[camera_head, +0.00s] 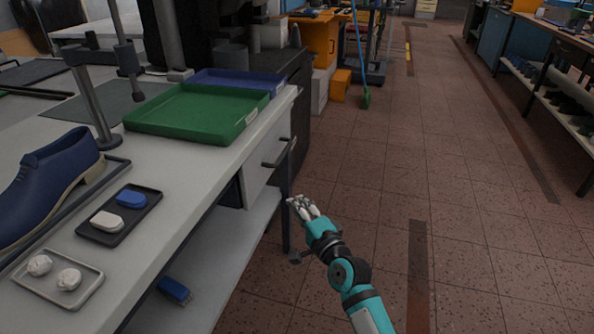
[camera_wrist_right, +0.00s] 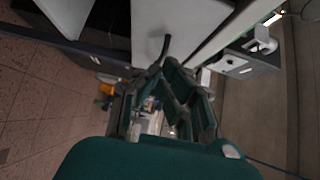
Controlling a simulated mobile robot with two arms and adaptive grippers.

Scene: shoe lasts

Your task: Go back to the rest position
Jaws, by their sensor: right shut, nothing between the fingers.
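My right gripper (camera_head: 302,207) is shut and empty in the head view. It is held out over the floor, just right of the workbench (camera_head: 226,162) and below its drawer handle (camera_head: 277,153). In the right wrist view the right gripper (camera_wrist_right: 176,68) points towards the white bench front, and the dark drawer handle (camera_wrist_right: 160,50) shows beside its fingers. I cannot tell from these views whether the fingers touch the bench. My left gripper is in neither view.
On the bench are a green tray (camera_head: 185,112), a blue tray (camera_head: 240,80), a blue shoe (camera_head: 50,180), a black tray (camera_head: 112,232) with two blocks, and a grey tray (camera_head: 90,290) with two white lumps. A blue brush (camera_head: 174,290) lies below. The tiled floor (camera_head: 470,200) at right is clear.

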